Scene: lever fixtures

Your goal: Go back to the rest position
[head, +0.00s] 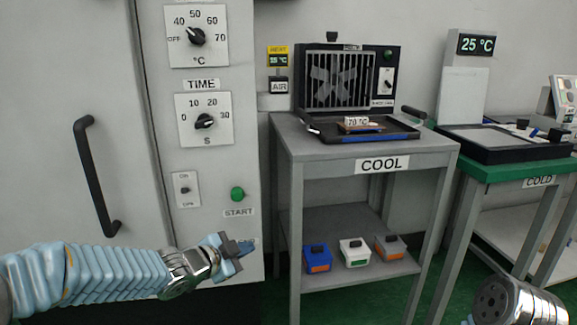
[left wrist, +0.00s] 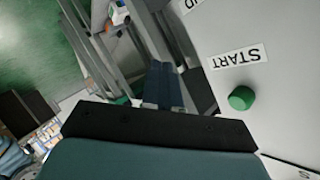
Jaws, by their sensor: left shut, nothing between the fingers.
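My left gripper (head: 238,248) is shut and empty at the end of the light blue sleeved arm. It hovers in front of the oven's control panel, below the green START button (head: 237,194). In the left wrist view its closed fingers (left wrist: 163,85) point up the picture, with the START button (left wrist: 241,98) to their right and apart from them. My right arm shows only as a metal link (head: 512,302) at the bottom right; its gripper is out of view.
The grey COOL table (head: 291,139) stands to the right, holding a black tray with a small 70-degree block before a fan. Several small boxes sit on its lower shelf (head: 330,222). The green-topped COLD table (head: 480,170) is further right. A black door handle (head: 97,178) sticks out at left.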

